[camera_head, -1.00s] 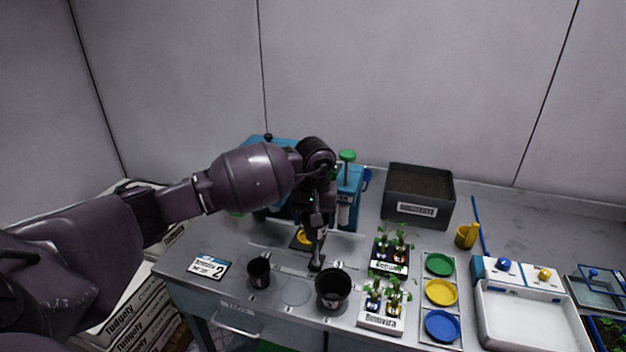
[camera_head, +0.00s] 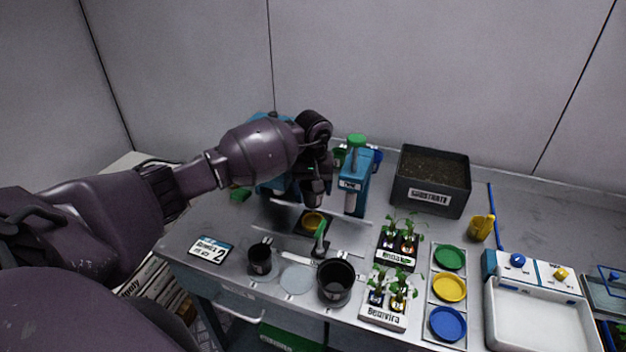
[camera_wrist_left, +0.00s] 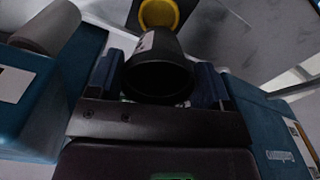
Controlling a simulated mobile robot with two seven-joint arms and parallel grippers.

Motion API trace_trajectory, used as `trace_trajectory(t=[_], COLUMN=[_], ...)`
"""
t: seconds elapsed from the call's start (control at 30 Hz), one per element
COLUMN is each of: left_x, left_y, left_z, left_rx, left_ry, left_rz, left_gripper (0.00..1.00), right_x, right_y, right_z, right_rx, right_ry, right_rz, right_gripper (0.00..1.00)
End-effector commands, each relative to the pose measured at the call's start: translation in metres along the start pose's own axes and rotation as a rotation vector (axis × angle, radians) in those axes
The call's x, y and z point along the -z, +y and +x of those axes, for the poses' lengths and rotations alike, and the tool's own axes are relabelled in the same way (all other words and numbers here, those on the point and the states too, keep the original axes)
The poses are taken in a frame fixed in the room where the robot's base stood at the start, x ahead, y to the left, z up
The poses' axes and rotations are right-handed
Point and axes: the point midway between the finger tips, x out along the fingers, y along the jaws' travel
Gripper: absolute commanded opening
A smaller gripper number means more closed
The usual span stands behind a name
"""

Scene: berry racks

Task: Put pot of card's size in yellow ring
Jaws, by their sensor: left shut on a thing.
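My left gripper (camera_head: 316,192) is shut on a dark pot (camera_wrist_left: 158,68), which sits between its fingers in the left wrist view. In the head view the pot is hard to make out against the dark gripper. The yellow ring (camera_head: 313,221) lies on a dark plate just below the gripper; it also shows past the pot in the left wrist view (camera_wrist_left: 160,13). The card (camera_head: 210,250) showing a 2 lies at the left of the bench. A small black pot (camera_head: 260,260) and a larger one (camera_head: 335,283) stand on either side of a bare round spot (camera_head: 297,279).
A green-handled tool (camera_head: 320,236) stands in front of the ring. Blue dispensers (camera_head: 354,186) flank the gripper. A soil box (camera_head: 430,183), seedling trays (camera_head: 385,308), a rack of coloured dishes (camera_head: 450,287) and a white basin (camera_head: 540,318) fill the right side.

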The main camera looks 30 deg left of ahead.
Motion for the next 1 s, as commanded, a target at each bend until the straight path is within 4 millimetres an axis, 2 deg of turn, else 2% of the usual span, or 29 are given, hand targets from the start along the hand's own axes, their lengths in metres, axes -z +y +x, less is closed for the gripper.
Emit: trace_trajectory(t=[0.53, 0.7, 1.0], left_x=[-0.001, -0.001, -0.001], left_y=[0.000, 0.000, 0.000], left_z=[0.054, 0.061, 0.060], left_rx=[0.001, -0.001, -0.001], left_ry=[0.002, 0.001, 0.001], left_rz=[0.001, 0.001, 0.001], left_gripper=[0.50, 0.50, 0.50], right_x=[-0.009, -0.009, 0.001], right_y=[-0.003, -0.004, -0.004], right_z=[0.019, 0.023, 0.024], right_rx=[0.001, 0.002, 0.004], right_ry=[0.029, 0.037, 0.053], right_rz=[-0.001, -0.002, -0.003], right_gripper=[0.43, 0.43, 0.43])
